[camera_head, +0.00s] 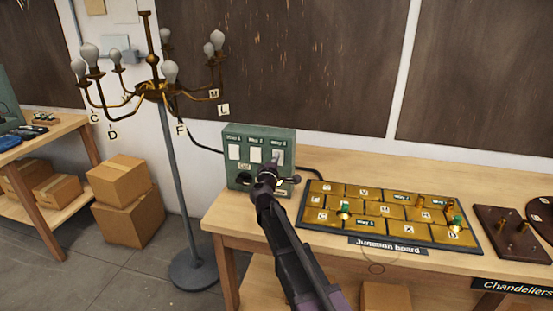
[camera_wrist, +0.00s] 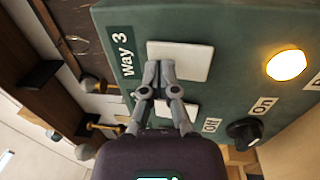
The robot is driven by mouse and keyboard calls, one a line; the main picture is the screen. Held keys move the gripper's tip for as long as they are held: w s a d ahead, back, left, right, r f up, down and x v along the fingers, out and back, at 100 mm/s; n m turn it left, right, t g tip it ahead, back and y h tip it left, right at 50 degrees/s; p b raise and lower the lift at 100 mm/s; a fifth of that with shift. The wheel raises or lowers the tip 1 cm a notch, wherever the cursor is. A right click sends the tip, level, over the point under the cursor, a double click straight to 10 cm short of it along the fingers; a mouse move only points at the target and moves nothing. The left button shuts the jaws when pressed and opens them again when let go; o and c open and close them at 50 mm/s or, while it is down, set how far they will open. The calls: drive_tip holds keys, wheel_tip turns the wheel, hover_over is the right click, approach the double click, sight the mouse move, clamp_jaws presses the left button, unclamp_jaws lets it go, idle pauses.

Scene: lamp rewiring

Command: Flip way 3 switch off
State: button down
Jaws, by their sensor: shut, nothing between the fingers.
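The green switch box (camera_head: 260,140) stands on the bench with three white switch plates under labels Way 1, Way 2 and Way 3. The way 3 switch (camera_wrist: 195,62) is the rightmost plate in the head view (camera_head: 283,157). In the wrist view it lies beside the "way 3" label (camera_wrist: 126,55). My gripper (camera_wrist: 159,68) is shut and empty, its fingertips over the near edge of that plate. I cannot tell whether they touch it. The fingers hide part of the plate, and its rocker position is unclear. Another white plate (camera_wrist: 178,109) is partly hidden behind the fingers.
On the box are a glowing yellow lamp (camera_wrist: 286,65) and a black knob (camera_wrist: 243,134) by On and Off labels. The junction board (camera_head: 390,213) lies right of the box. A chandelier (camera_head: 152,88) on a stand (camera_head: 196,272) is at left. Cardboard boxes (camera_head: 128,215) sit on the floor.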

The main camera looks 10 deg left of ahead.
drive_tip(key=s+a+r+p, duration=0.1)
drive_tip(key=s, duration=1.2)
drive_tip(key=shift+a+r+p, duration=0.25)
drive_tip(key=shift+r+p, duration=0.05)
drive_tip(key=shift+r, duration=0.05)
drive_tip(key=shift+s, duration=0.1)
drive_tip(key=s+d+f+m+g+h, duration=0.2)
drive_tip(key=d+f+m+g, duration=0.15)
drive_tip(key=d, duration=0.45)
drive_tip(key=s+d+f+m+g+h+p, duration=0.1)
drive_tip(key=d+f+m+g+h, duration=0.2)
drive_tip(key=d, duration=0.6)
drive_tip(key=s+d+f+m+g+h, duration=0.1)
drive_tip(key=s+d+f+m+g, duration=0.1)
drive_tip(key=d+f+m+g, duration=0.45)
drive_tip(key=s+d+f+m+g+y, duration=0.2)
drive_tip(key=s+d+f+g+y, duration=0.1)
drive_tip(key=s, duration=0.5)
drive_tip(key=s+d+f+m+g+y+p, duration=0.1)
drive_tip(key=s+d+f+g+y, duration=0.1)
drive_tip(key=s, duration=0.5)
drive_tip(key=d+g+y, duration=0.1)
drive_tip(key=d+y, duration=0.1)
drive_tip(key=y, duration=0.1)
drive_tip(key=shift+s+f+m, duration=0.4)
